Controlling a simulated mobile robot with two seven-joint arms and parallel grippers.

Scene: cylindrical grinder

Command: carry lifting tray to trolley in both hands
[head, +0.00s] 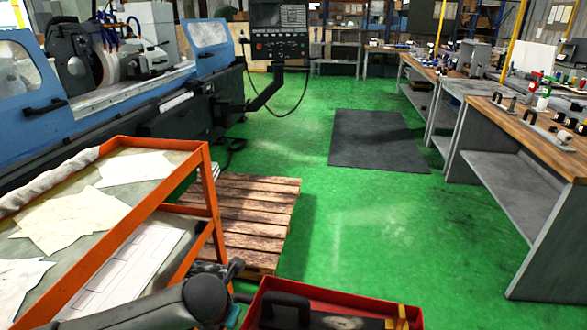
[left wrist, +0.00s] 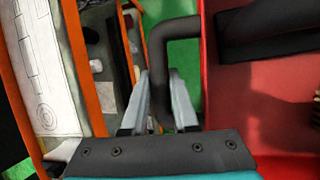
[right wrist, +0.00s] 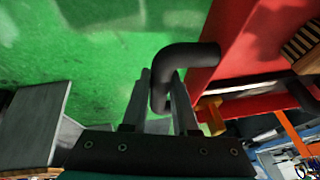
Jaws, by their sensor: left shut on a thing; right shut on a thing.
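The red lifting tray (head: 342,291) is at the bottom edge of the head view, only partly in frame. A black block and a brass-coloured piece show in it. My left gripper (left wrist: 158,88) is shut on a black bent handle (left wrist: 178,28) at the tray's side. My right gripper (right wrist: 160,85) is shut on the opposite black handle (right wrist: 190,54), with green floor below. Neither gripper's fingers show clearly in the head view. The orange trolley (head: 131,229) stands close on the left, just beside the tray; papers and a drawing lie on its top.
A wooden pallet (head: 243,215) lies on the floor just beyond the trolley. The blue grinder (head: 30,120) stands at the back left. Workbenches (head: 520,185) line the right. The green floor (head: 370,225) between them is clear, with a dark mat (head: 375,140) farther off.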

